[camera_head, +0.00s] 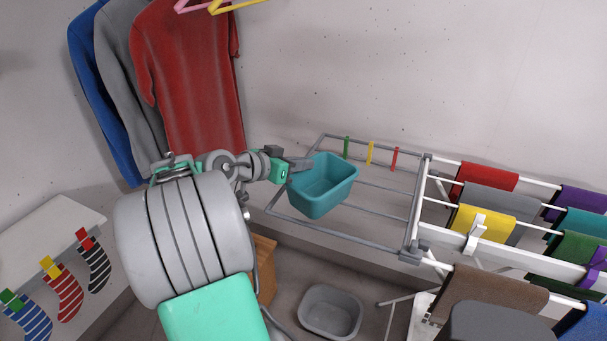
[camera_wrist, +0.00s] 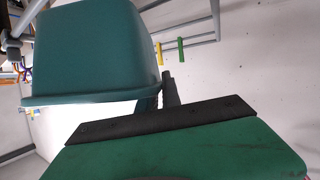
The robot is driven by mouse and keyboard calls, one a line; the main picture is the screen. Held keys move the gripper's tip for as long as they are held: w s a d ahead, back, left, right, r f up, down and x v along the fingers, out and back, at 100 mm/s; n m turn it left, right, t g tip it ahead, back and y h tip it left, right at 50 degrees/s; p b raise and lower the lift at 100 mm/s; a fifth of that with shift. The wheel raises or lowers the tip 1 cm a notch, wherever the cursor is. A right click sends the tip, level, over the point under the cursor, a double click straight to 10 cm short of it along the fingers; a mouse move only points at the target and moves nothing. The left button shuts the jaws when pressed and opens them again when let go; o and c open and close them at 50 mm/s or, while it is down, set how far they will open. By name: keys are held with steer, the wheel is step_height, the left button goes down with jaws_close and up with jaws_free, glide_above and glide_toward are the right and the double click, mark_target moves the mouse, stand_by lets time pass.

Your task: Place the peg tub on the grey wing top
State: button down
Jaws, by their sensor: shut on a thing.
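The peg tub is a teal open-topped tub (camera_head: 325,190) in the head view, at the left part of the grey wing top (camera_head: 375,237) of the drying rack. My gripper (camera_head: 300,165) is at the tub's upper left rim and is shut on it. The tub looks empty inside and roughly upright. I cannot tell whether its base touches the wing's bars. In the wrist view the tub (camera_wrist: 95,50) fills the upper left, close to my gripper (camera_wrist: 170,92); the grip on the rim is partly hidden there.
Green, yellow and red pegs (camera_head: 370,152) are clipped along the wing's far bar. Cloths hang on the white rack (camera_head: 440,185) at right. A grey basin (camera_head: 331,311) stands on the floor below. Shirts (camera_head: 187,75) hang at back left. The wing's right part is clear.

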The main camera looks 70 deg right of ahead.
mark_target(303, 175)
steer(key=shift+s+d+f, duration=0.1)
steer(key=shift+d+f, duration=0.1)
steer(key=shift+f, duration=1.7)
steer(key=c, duration=1.5)
jaws_free()
steer(key=shift+c, duration=0.2)
